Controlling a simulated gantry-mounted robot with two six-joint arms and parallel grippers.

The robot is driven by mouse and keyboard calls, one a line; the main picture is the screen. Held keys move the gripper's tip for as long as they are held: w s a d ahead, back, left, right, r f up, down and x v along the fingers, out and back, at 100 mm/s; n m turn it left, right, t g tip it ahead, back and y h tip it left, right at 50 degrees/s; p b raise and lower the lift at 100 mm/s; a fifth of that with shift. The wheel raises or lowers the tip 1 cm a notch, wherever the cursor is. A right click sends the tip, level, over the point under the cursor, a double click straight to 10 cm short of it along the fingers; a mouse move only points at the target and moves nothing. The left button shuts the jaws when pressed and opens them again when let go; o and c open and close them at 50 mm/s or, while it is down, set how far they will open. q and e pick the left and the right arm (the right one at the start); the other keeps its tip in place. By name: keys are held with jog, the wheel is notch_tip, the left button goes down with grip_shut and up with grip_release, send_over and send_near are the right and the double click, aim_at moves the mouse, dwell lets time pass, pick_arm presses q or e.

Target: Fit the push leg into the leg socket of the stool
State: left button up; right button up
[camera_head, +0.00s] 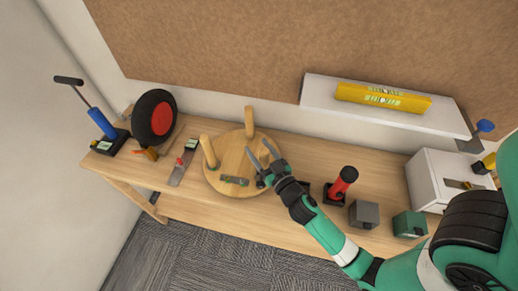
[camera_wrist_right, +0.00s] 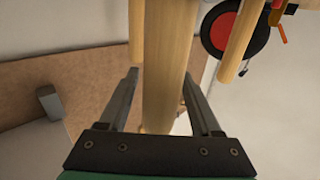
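The round wooden stool seat (camera_head: 226,160) lies on the workbench with two legs standing up from it, one at the left (camera_head: 209,152) and one at the back (camera_head: 249,122). My right gripper (camera_head: 263,153) is over the seat's right side, fingers spread apart. In the right wrist view a wooden leg (camera_wrist_right: 168,60), apparently the push leg, runs between the gripper's two fingers (camera_wrist_right: 160,82); whether they press on it is unclear. Two other legs show beyond it, left (camera_wrist_right: 137,30) and right (camera_wrist_right: 240,40). The leg socket is hidden. My left gripper is out of view.
A grey-green item (camera_head: 234,181) lies at the seat's front. Left are a black wheel (camera_head: 152,118), a blue-handled tool (camera_head: 101,122) and a metal ruler-like tool (camera_head: 181,168). Right are a red-and-black tool (camera_head: 342,186), a grey block (camera_head: 363,214) and a green block (camera_head: 408,224).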

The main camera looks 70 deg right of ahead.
jog(key=shift+o, duration=0.4)
jog(key=shift+s+a+f, duration=0.1)
jog(key=shift+s+a, duration=0.15)
jog(key=b+v, duration=0.5)
jog(key=v, duration=0.6)
